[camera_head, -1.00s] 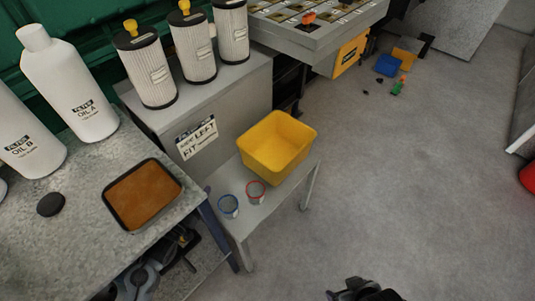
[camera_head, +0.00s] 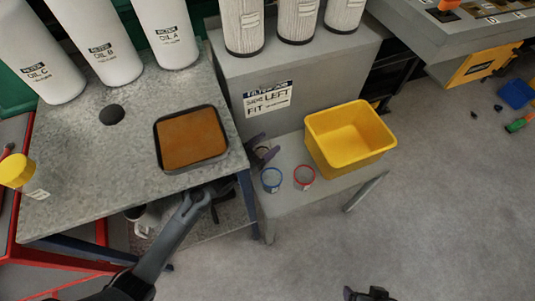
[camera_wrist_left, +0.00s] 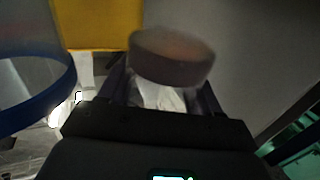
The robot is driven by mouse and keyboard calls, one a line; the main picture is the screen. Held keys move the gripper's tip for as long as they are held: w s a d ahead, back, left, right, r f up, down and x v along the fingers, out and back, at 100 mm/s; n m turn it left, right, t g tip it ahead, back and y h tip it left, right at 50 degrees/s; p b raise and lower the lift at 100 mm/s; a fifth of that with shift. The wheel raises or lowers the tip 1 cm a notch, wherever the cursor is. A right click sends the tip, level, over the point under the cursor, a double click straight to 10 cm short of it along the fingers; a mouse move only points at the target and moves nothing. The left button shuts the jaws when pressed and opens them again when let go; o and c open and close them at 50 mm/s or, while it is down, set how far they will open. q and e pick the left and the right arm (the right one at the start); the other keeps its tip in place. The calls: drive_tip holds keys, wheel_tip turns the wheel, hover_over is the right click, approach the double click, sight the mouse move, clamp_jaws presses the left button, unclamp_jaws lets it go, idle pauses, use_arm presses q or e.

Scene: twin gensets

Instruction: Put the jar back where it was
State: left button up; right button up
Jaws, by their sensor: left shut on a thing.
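My left gripper (camera_head: 263,149) is at the left back corner of the small grey table, beside the blue-rimmed cup. Its fingers are shut on a small jar (camera_wrist_left: 172,60). In the left wrist view the jar has a grey-brown round top and a pale body between the fingers. In the head view the jar is mostly hidden by the fingers, and I cannot tell whether it touches the table. My right gripper (camera_head: 369,294) shows only as a dark piece at the bottom edge.
A blue-rimmed cup (camera_head: 271,180), a red-rimmed cup (camera_head: 304,177) and a yellow bin (camera_head: 350,137) stand on the small table (camera_head: 318,193). The workbench (camera_head: 72,188) at left holds an orange-brown tray (camera_head: 191,138), a black disc (camera_head: 112,114), white oil bottles and a yellow-capped bottle (camera_head: 18,171).

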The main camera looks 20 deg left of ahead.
sight(266, 152)
use_arm(q)
drive_tip(key=shift+f+b, duration=1.15)
drive_tip(key=shift+f, duration=1)
drive_tip(key=shift+w+f, duration=0.1)
drive_tip(key=shift+f, duration=0.05)
drive_tip(key=o, duration=0.9)
drive_tip(key=shift+r, duration=0.2)
drive_tip(key=p+v, duration=0.4)
drive_tip(key=v, duration=0.6)
drive_tip(key=shift+s+p, duration=0.3)
drive_tip(key=shift+p, duration=0.1)
drive_tip(key=shift+v, duration=0.8)
drive_tip(key=shift+c, duration=0.2)
